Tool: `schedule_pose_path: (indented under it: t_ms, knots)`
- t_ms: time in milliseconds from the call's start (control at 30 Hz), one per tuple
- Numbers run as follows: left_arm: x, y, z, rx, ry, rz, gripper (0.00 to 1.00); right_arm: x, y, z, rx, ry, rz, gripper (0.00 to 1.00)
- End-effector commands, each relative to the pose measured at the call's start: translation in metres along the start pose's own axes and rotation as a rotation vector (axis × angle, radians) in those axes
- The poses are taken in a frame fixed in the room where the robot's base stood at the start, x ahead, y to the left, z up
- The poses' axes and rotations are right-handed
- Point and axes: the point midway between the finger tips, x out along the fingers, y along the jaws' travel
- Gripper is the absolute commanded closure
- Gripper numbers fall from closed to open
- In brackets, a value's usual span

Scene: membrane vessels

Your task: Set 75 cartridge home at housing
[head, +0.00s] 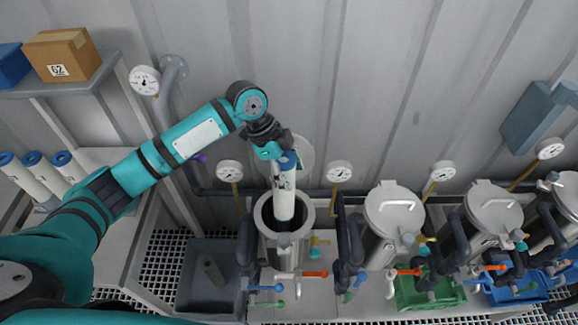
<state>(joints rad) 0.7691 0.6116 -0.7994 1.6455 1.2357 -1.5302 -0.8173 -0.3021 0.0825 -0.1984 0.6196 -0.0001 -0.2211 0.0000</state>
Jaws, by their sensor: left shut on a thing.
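A white cartridge (284,203) with a blue upper end hangs roughly upright from my left gripper (280,156). The gripper is shut on it near its top. The cartridge's lower end is within the round mouth of the open steel housing (263,222); whether it touches the bottom is hidden. Marks on the cartridge are too small to read. The housing's round lid (302,160) stands raised behind the cartridge. My right gripper is not in view.
More white cartridges (42,178) with blue ends lie on a rack at left. Closed housings (394,210) stand at right. Gauges (339,171) and coloured valve handles (315,274) surround the open housing. A grey bin (190,290) and a cardboard box (62,53) are at left.

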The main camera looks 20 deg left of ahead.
Motion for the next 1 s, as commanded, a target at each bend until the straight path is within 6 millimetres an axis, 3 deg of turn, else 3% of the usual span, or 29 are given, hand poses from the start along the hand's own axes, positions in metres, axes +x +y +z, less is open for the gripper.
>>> schedule_pose_path:
  t_ms: [567,1000]
  knots:
    - [0.032,0.0,0.014,0.0,0.0,0.0,1.0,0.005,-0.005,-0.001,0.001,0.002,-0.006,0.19]
    - [0.059,0.0,0.025,0.001,0.0,-0.001,1.0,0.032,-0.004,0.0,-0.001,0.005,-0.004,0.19]
